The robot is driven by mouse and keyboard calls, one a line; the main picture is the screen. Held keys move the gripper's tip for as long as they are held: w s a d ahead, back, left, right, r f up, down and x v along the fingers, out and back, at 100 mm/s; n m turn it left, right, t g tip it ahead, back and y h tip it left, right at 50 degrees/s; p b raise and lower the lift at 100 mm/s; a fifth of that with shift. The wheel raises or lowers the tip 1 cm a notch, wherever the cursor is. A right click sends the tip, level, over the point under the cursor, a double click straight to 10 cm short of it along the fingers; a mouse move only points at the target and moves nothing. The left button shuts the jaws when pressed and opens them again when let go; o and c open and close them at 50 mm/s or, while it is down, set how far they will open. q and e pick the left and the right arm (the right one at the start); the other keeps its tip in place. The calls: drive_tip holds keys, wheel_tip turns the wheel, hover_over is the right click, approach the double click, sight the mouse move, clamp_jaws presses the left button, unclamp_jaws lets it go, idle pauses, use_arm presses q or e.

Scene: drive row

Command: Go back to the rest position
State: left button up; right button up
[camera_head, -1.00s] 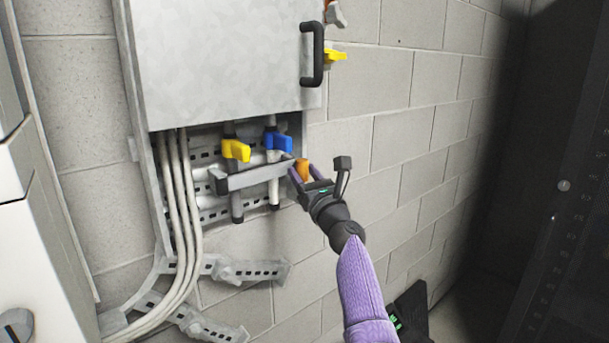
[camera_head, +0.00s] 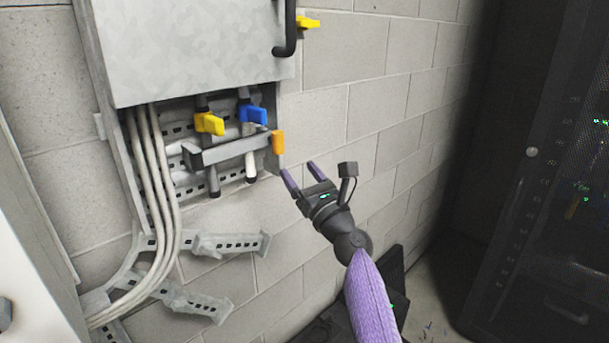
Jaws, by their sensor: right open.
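My right gripper (camera_head: 301,173) is open and empty, with its two purple-tipped fingers apart. It is in front of the block wall, to the lower right of an orange valve handle (camera_head: 278,143), and a gap shows between them. My purple-sleeved right arm comes up from the bottom of the view. A yellow handle (camera_head: 209,123) and a blue handle (camera_head: 253,115) sit on pipes under the grey cabinet, left of the gripper. My left gripper does not show.
The grey cabinet (camera_head: 190,50) with a black pull handle (camera_head: 287,28) is at upper left. Another yellow handle (camera_head: 308,22) sticks out at its right side. White cables (camera_head: 155,190) run down the wall. A dark rack (camera_head: 540,180) stands at right. The wall right of the gripper is bare.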

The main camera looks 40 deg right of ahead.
drive_tip(key=shift+s+f, duration=0.3)
drive_tip(key=shift+s, duration=0.35)
drive_tip(key=a+f+n+g+y+b, duration=0.1)
drive_tip(key=a+f+n+g+b, duration=0.4)
drive_tip(key=f, duration=1)
drive_tip(key=a+f+n+g+y, duration=0.1)
drive_tip(key=a+f+n+g, duration=0.35)
drive_tip(key=f, duration=1.05)
drive_tip(key=s+a+f+n+g+y+b, duration=0.1)
drive_tip(key=s+f+n, duration=0.35)
drive_tip(key=f, duration=0.35)
drive_tip(key=s+a+f+n+g+b, duration=0.1)
drive_tip(key=s+f+n+g+b, duration=0.15)
drive_tip(key=f+n, duration=0.4)
drive_tip(key=s+a+f+n+g+b, duration=0.1)
drive_tip(key=s+a+f+n+g, duration=0.2)
drive_tip(key=s+f+n, duration=0.3)
drive_tip(key=s+a+f+n+g+b, duration=0.2)
drive_tip(key=s+f+n, duration=0.5)
drive_tip(key=s, duration=0.9)
drive_tip(key=s+a+f+n+g+b, duration=0.2)
drive_tip(key=s+a+f+n+g, duration=0.1)
drive_tip(key=s+f+n, duration=0.4)
drive_tip(key=s+a+f, duration=0.1)
drive_tip(key=s+f, duration=0.1)
drive_tip(key=s, duration=0.2)
drive_tip(key=shift+s+a+f+g+y, duration=0.25)
drive_tip(key=shift+s+a+g+y, duration=0.05)
drive_tip(key=shift+s+a+y, duration=0.1)
